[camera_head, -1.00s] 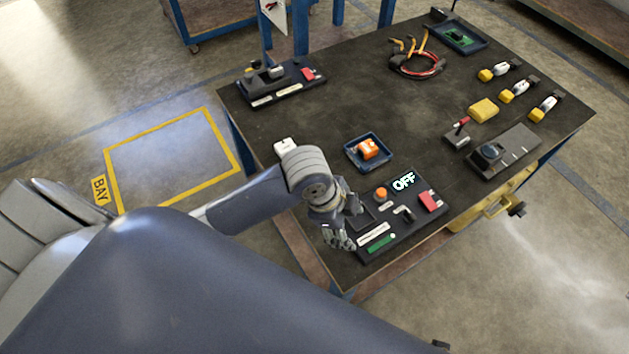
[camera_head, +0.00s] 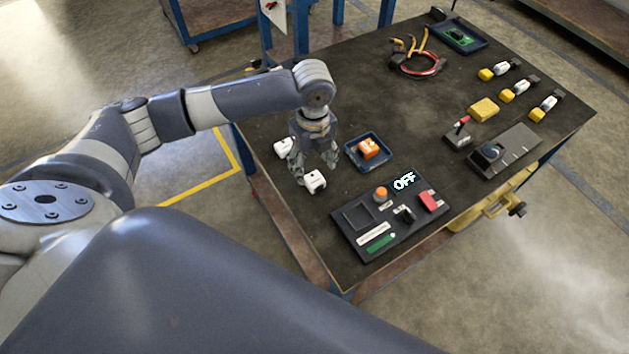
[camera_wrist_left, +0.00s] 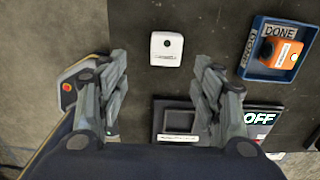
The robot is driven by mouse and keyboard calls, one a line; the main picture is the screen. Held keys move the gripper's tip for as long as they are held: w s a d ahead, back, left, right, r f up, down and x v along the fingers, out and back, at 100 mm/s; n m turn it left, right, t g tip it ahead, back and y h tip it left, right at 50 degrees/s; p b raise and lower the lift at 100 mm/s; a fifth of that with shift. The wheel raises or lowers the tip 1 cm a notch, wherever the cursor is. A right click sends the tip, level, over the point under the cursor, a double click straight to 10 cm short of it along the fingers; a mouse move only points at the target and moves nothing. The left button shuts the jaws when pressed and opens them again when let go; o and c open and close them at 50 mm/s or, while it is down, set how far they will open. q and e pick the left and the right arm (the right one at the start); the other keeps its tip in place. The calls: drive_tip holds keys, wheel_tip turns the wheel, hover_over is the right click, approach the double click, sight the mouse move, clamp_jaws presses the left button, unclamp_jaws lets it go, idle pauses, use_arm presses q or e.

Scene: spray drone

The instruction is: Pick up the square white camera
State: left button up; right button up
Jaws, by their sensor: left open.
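A small square white camera (camera_head: 315,181) lies on the dark table in front of my left gripper. In the left wrist view it (camera_wrist_left: 166,49) lies between the lines of the fingers and beyond their tips, with clear space on both sides. My left gripper (camera_head: 313,163) points down close behind it in the head view; it is open and empty. Its two fingers (camera_wrist_left: 164,95) are spread wide in the wrist view. A second white block (camera_head: 284,148) sits farther back near the left edge of the table. My right gripper does not show.
A blue tray (camera_head: 352,159) with an orange block stands to the right of the gripper. A dark panel (camera_head: 345,235) marked OFF lies in front, with a square recess. A cable bundle (camera_head: 418,65) and yellow-ended parts (camera_head: 487,75) lie farther back. The table's middle is clear.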

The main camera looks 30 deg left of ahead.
sight(314, 178)
use_arm(q)
drive_tip(key=f, duration=0.5)
drive_tip(key=w+f, duration=0.1)
drive_tip(key=f, duration=0.1)
drive_tip(key=shift+a+f, duration=0.15)
drive_tip(key=shift+f, duration=0.05)
drive_tip(key=shift+c, duration=0.6)
drive_tip(key=c, duration=1)
